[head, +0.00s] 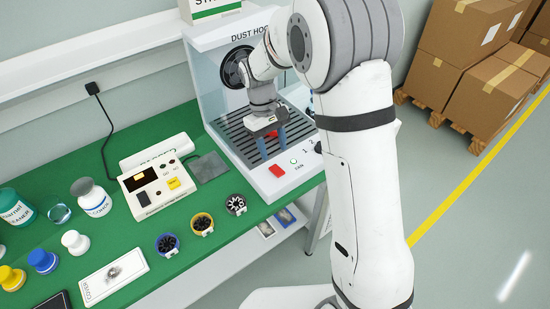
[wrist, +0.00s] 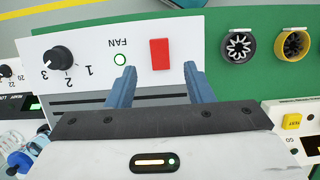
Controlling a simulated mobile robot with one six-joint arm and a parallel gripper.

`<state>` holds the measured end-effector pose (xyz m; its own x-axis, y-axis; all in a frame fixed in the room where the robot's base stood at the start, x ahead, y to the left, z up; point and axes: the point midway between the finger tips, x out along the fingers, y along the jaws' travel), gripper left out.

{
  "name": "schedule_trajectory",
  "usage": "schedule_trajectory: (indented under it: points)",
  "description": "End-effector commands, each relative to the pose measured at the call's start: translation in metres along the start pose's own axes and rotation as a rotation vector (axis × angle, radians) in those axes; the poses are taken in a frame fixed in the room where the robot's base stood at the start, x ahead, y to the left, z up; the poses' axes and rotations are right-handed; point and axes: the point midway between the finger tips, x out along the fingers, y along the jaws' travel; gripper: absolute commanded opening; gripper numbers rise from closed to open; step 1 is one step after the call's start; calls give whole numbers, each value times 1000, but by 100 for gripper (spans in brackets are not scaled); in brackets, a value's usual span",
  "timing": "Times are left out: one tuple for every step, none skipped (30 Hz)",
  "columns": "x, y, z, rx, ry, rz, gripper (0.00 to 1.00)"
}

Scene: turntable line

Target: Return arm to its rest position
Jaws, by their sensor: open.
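My gripper (head: 273,150) is inside the front of the dust hood (head: 212,75), low over its slotted grey floor. Its two blue fingers are apart and point down toward the hood's front panel. In the wrist view the fingers (wrist: 158,74) stand apart with nothing between them, and the white front panel shows beyond their tips. On that panel are a red switch (wrist: 160,54), a green-ringed FAN light (wrist: 120,59) and a black knob (wrist: 58,60). A small red patch shows between the fingers in the head view; I cannot tell what it is.
The green bench (head: 120,190) holds a tester (head: 158,182), several small fans in coloured rings, bottles and a white COVER card (head: 114,275). The hood's walls and back surround my gripper. Cardboard boxes (head: 455,75) stand on pallets at the right, beyond a yellow floor line.

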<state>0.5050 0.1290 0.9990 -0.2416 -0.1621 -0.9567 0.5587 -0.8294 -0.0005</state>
Motion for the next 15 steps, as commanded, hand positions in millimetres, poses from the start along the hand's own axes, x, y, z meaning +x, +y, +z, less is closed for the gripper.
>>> schedule_trajectory:
  points:
    - [-4, 0, 0, 0, 2, 0, 47]
    - [-6, 0, 0, 0, 2, 0, 47]
    - [-8, 0, 0, 0, 1, 0, 47]
    - [-9, 0, 0, 0, 1, 0, 47]
    - [-10, 0, 0, 0, 1, 0, 47]
    - [-10, -1, 0, -1, 0, 0, 47]
    - [-10, -1, 0, -1, 0, 0, 47]
    - [-10, -1, 0, -1, 0, 0, 47]
    - [-10, -1, 0, -1, 0, 0, 47]
    - [-10, -1, 0, -1, 0, 0, 47]
    - [-10, -1, 0, -1, 0, 0, 47]
    - [-10, -1, 0, -1, 0, 0, 47]
    - [-10, -1, 0, -1, 0, 0, 47]
    - [-10, -1, 0, -1, 0, 0, 47]
    - [-10, -1, 0, -1, 0, 0, 47]
